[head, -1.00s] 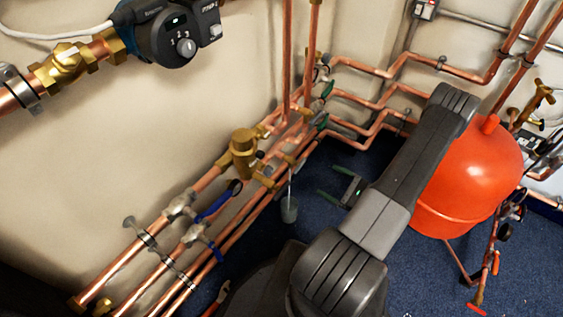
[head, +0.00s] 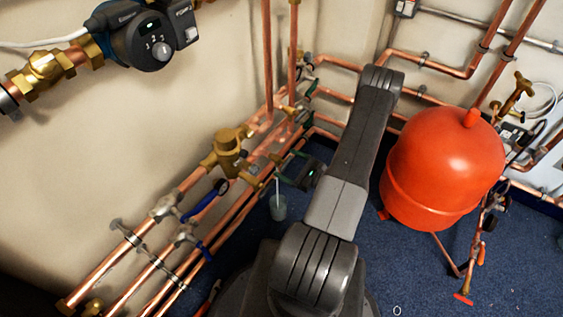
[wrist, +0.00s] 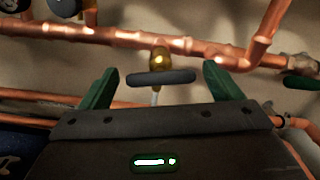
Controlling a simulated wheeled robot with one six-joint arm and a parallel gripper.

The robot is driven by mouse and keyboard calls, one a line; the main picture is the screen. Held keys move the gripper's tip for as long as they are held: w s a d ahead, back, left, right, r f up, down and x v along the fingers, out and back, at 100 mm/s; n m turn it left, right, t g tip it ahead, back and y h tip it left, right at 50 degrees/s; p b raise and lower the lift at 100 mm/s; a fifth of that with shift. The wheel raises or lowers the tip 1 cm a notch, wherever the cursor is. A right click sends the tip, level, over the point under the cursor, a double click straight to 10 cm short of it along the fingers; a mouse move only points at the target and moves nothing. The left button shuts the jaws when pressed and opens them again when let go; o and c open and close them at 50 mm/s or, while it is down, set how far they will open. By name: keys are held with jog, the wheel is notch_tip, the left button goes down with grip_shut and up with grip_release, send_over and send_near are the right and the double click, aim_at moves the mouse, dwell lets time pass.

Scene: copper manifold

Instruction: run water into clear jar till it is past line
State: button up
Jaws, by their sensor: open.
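The clear jar (head: 279,208) stands on the blue floor below the pipes. A thin pale streak, like running water, comes down into it. The water level and the line are too small to make out. A brass tap (wrist: 160,57) with a dark bar handle (wrist: 162,78) sits on a copper pipe in the wrist view. A pale streak shows just below the handle. My gripper (wrist: 160,70) is open, with one green finger on each side of the handle and a gap to both. In the head view my gripper (head: 273,165) is at the pipes, above the jar.
Copper pipes run along the wall, with a brass valve (head: 227,148) and blue-handled valves (head: 205,200) to the left. A red tank (head: 440,165) stands at the right. A pump (head: 150,38) is at the upper left. Blue floor lies open in front of the tank.

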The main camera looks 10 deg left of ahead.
aim_at(282, 161)
jog(key=shift+x, duration=1.6)
jog(key=c, duration=1)
jog(key=shift+f+m+b, duration=0.15)
jog(key=shift+m+b, duration=0.25)
jog(key=shift+b, duration=0.25)
jog(key=shift+m+b, duration=0.55)
jog(key=shift+m, duration=0.65)
jog(key=o, duration=1)
jog(key=shift+d, duration=0.15)
